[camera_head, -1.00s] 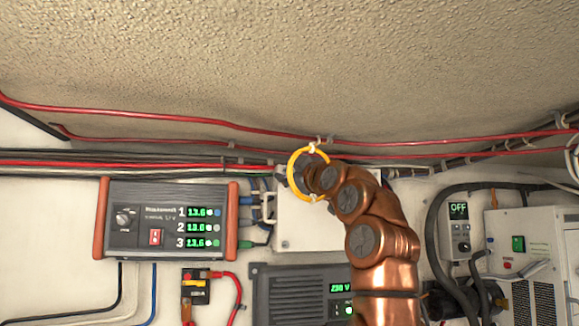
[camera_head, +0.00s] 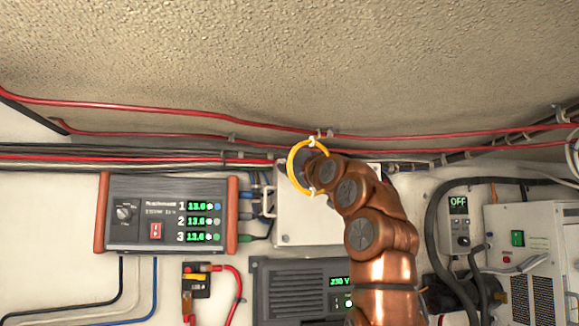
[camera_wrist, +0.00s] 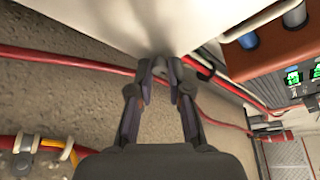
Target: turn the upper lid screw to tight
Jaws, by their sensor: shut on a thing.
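The white box (camera_head: 298,230) on the wall is partly hidden behind my copper arm in the head view. In the wrist view its pale lid (camera_wrist: 150,22) fills the top. My gripper (camera_wrist: 165,68) has its two dark fingers at the lid's edge, closed around a small grey screw head (camera_wrist: 174,64), which shows only partly between the fingertips. The upper lid screw is hidden behind my wrist in the head view. A small lower screw (camera_head: 285,239) shows at the lid's lower left. I cannot tell how far the held screw is turned.
Red cables (camera_head: 180,112) run along the ceiling edge above the box. A charger unit (camera_head: 168,214) with green digits hangs to the left. A dark inverter (camera_head: 300,290) sits below, and a black hose (camera_head: 437,235) and white unit (camera_head: 530,250) stand to the right.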

